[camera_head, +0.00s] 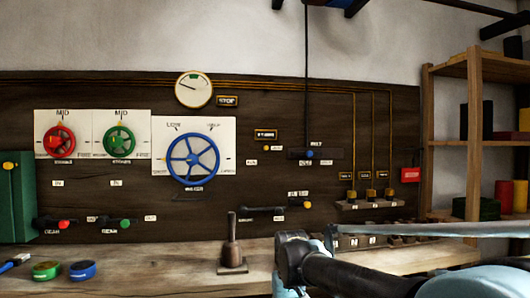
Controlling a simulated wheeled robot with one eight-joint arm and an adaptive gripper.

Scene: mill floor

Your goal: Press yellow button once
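Several small yellow parts show, and I cannot tell for certain which is the yellow button. One yellow piece (10,166) is on the front of a green box (15,200) at the far left edge. My arm (340,268) reaches in from the lower right, in front of the bench. No fingers of my gripper can be made out.
Red (59,141), green (119,141) and blue (193,158) handwheels are on the panel. An upright wooden lever (232,245) stands on the bench (180,270). Green (46,270) and blue (82,270) round pieces lie at the front left. A shelf (470,144) stands at right.

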